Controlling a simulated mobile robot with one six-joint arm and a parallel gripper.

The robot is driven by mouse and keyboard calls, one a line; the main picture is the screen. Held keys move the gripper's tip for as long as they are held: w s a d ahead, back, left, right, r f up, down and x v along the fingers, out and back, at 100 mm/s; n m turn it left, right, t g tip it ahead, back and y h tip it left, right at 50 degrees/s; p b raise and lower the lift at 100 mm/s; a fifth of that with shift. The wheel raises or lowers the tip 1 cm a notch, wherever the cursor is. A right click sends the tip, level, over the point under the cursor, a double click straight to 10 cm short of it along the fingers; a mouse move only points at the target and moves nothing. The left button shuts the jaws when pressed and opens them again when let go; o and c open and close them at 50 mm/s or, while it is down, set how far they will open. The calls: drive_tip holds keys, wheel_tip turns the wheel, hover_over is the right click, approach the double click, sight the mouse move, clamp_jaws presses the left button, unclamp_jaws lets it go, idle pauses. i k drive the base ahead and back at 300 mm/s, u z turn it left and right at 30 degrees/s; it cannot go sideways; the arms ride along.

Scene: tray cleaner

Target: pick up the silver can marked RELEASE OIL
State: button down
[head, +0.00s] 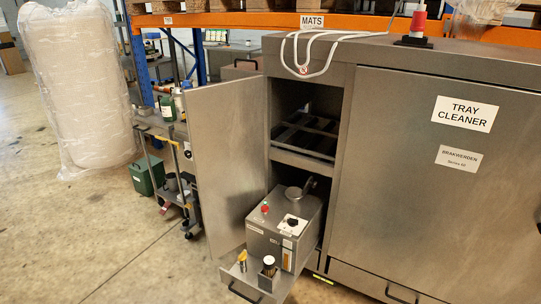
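No label reading RELEASE OIL can be made out in the head view. A small cylindrical container (268,272) with a pale top and a dark body stands on the pulled-out shelf (250,284) at the bottom of the open cabinet. A smaller yellowish item (242,261) is beside it on the left. Both are too small to read, so I cannot tell whether either is the silver can. My gripper is not in view.
The open cabinet door (228,165) stands to the left. A cart (180,175) with bottles is beyond it. The TRAY CLEANER panel (430,190) is closed. Floor at lower left is clear.

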sight(178, 100)
drive_tip(key=u, duration=0.45)
drive_tip(key=k, duration=1.35)
drive_tip(key=u, duration=0.7)
drive_tip(key=i, duration=3.25)
drive_tip(key=u, duration=0.1)
